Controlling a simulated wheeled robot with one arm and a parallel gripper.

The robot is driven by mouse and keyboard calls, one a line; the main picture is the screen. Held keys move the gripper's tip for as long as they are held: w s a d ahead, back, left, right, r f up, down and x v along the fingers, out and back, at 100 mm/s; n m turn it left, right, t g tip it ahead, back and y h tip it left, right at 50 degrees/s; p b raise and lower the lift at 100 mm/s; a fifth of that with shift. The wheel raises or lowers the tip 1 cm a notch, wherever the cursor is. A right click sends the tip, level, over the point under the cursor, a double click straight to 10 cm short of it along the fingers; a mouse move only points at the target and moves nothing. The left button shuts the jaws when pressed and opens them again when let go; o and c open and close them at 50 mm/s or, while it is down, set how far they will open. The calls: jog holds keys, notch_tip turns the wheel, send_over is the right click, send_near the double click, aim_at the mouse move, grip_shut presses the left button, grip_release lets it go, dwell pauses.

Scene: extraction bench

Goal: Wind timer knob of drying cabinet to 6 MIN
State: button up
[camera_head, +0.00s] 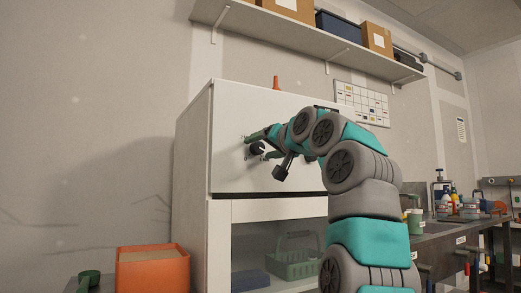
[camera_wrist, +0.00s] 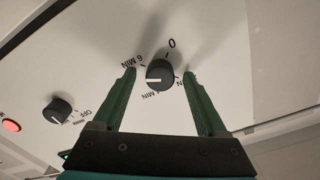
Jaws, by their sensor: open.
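The drying cabinet (camera_head: 240,185) is a white box with a windowed lower door. Its black timer knob (camera_wrist: 160,73) is on the upper front panel, also visible in the head view (camera_head: 257,148). Around the knob are a "0" mark, a "6 MIN" label at upper left and other, partly hidden minute labels. A white line on the knob points left in the wrist view, a little below "6 MIN". My gripper (camera_wrist: 160,74) is open, with one green finger on each side of the knob. Gaps show between the fingers and knob; contact is not visible.
A second black knob (camera_wrist: 57,110) marked "OFF" and a red light (camera_wrist: 11,125) are left of the timer knob in the wrist view. An orange box (camera_head: 153,270) stands left of the cabinet. A shelf (camera_head: 300,37) with boxes is above; a cluttered bench (camera_head: 445,232) is right.

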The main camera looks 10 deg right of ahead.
jog(key=n+p, duration=0.1)
jog(key=n, duration=0.4)
jog(key=n+p, duration=0.1)
jog(key=n, duration=0.2)
jog(key=shift+w+n, duration=0.1)
jog(key=shift+n, duration=0.3)
jog(key=shift+r+n+p, duration=0.15)
jog(key=shift+n+p, duration=0.25)
jog(key=n+p, duration=0.2)
jog(key=n, duration=0.1)
jog(key=shift+n, duration=0.3)
jog(key=n, duration=0.2)
jog(key=shift+f+n, duration=0.2)
jog(key=shift+n, duration=0.1)
jog(key=shift+s+a+r, duration=0.2)
jog(key=shift+r, duration=0.1)
jog(key=shift+n, duration=0.3)
jog(key=shift+w+d+f+n, duration=0.1)
jog(key=shift+f+n, duration=0.15)
jog(key=shift+n, duration=0.05)
